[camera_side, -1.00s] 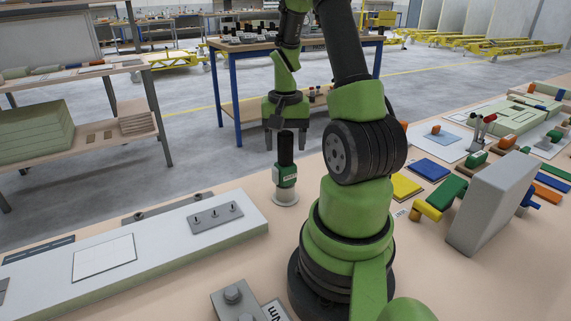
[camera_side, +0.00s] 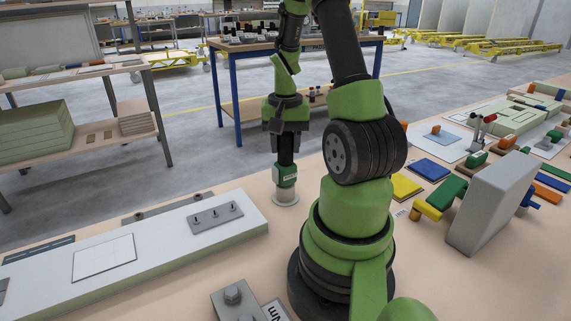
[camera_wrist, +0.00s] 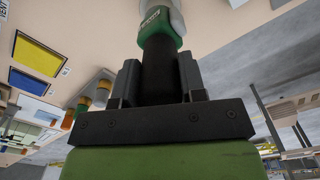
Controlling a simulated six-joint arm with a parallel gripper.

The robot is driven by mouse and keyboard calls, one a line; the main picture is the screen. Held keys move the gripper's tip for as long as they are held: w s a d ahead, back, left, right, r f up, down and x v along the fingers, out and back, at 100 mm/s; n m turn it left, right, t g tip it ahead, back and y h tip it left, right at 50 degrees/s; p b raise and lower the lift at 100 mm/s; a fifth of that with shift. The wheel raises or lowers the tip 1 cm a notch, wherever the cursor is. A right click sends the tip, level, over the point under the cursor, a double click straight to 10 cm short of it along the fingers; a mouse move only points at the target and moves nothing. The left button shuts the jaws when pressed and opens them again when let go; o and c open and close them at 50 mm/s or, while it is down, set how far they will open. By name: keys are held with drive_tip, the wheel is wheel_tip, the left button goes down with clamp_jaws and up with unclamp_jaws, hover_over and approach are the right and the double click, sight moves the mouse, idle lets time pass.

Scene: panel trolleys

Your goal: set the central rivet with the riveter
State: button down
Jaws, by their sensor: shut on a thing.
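The riveter (camera_side: 286,175) is a black cylinder with a green band and a white label, upright in a round white holder (camera_side: 286,198) on the bench. My gripper (camera_side: 286,150) is shut on its black upper part. In the wrist view, the two fingers of my gripper (camera_wrist: 158,82) press on both sides of the riveter (camera_wrist: 160,65). The central rivet (camera_side: 216,214) is the middle one of three small dark pins on a grey plate (camera_side: 232,213), which lies on the white panel (camera_side: 160,232) to the left of the riveter.
A grey upright block (camera_side: 492,203), a yellow pad (camera_side: 405,187) and a blue pad (camera_side: 430,170) stand or lie to the right of my arm. A grey bolted block (camera_side: 235,298) is at the front. The bench between riveter and panel is clear.

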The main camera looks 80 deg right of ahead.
drive_tip(key=shift+r, duration=2)
drive_tip(key=shift+r, duration=0.35)
wheel_tip(320, 180, up, 15)
drive_tip(key=w+a+n, duration=0.6)
drive_tip(key=w+a, duration=0.6)
drive_tip(key=a, duration=0.1)
drive_tip(key=shift+a+f, duration=0.2)
drive_tip(key=shift+f, duration=2.4)
